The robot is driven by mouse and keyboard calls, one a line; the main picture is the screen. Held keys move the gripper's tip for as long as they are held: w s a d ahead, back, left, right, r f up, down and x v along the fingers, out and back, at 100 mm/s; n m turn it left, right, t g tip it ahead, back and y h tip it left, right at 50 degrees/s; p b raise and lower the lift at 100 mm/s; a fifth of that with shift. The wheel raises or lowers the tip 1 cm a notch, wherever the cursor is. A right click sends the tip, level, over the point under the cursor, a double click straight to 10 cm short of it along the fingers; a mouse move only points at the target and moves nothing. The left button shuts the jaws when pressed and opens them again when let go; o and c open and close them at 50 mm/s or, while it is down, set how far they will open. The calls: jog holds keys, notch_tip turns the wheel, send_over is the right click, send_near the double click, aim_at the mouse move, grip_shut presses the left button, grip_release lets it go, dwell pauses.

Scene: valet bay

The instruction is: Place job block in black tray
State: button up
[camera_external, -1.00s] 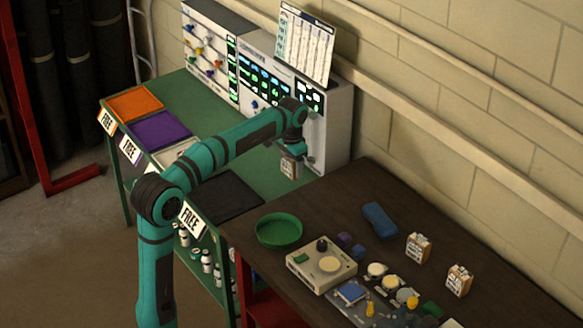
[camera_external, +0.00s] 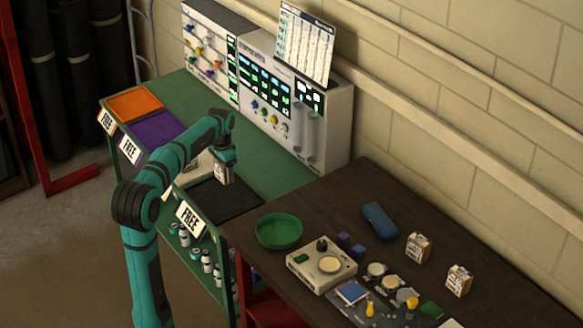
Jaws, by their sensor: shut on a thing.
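My gripper (camera_external: 223,160) points down and is shut on a small job block (camera_external: 221,174), which has a white label with dark print and a brown edge. The block is upright and appears to be over the far part of the black tray (camera_external: 231,202); I cannot tell whether it touches the tray. The black tray lies flat on the green bench at its near end, behind a white FREE sign (camera_external: 190,219). No other thing shows on the black tray.
An orange tray (camera_external: 135,103), a purple tray (camera_external: 158,134) and a partly hidden pale tray (camera_external: 195,168) line the bench's left edge. Control panels (camera_external: 265,95) stand at the back. The brown table (camera_external: 335,220) at right holds a green bowl (camera_external: 279,231) and two similar blocks (camera_external: 418,247).

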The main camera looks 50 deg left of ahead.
jog(key=shift+f, duration=4.7)
jog(key=shift+f, duration=0.15)
jog(key=o, duration=1)
notch_tip(320, 180, up, 12)
jog(key=shift+r, duration=0.15)
